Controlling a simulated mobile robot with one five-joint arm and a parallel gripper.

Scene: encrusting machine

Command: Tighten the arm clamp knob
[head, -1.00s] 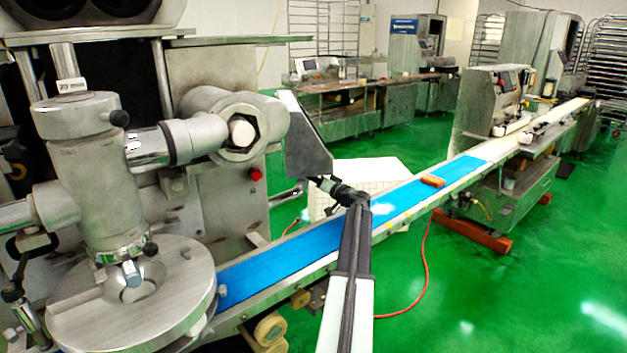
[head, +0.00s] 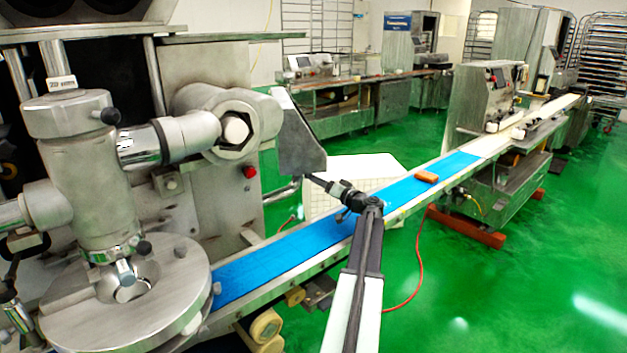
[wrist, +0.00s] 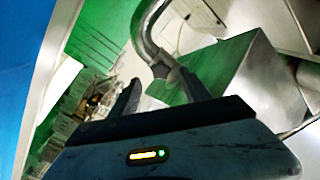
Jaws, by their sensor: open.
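The encrusting machine's horizontal clamped arm (head: 185,135) ends in a large grey joint with a pale, faceted knob-like end (head: 236,130) at upper left in the head view. I cannot tell surely which knob is the arm clamp knob. Small black knobs also sit on the upright cylinder (head: 95,180), one near its top (head: 111,116) and one low down (head: 143,247). My gripper (head: 312,179) is right of and below the joint, apart from it, beside a grey wedge-shaped housing (head: 298,135). In the wrist view my gripper (wrist: 160,84) has its fingers spread, with nothing held.
A blue conveyor belt (head: 285,250) runs under my arm, with an orange block (head: 427,177) on it. A curved metal tube (wrist: 150,28) shows just beyond my fingers in the wrist view. A round metal plate (head: 175,295) lies under the cylinder. Green floor is open at right.

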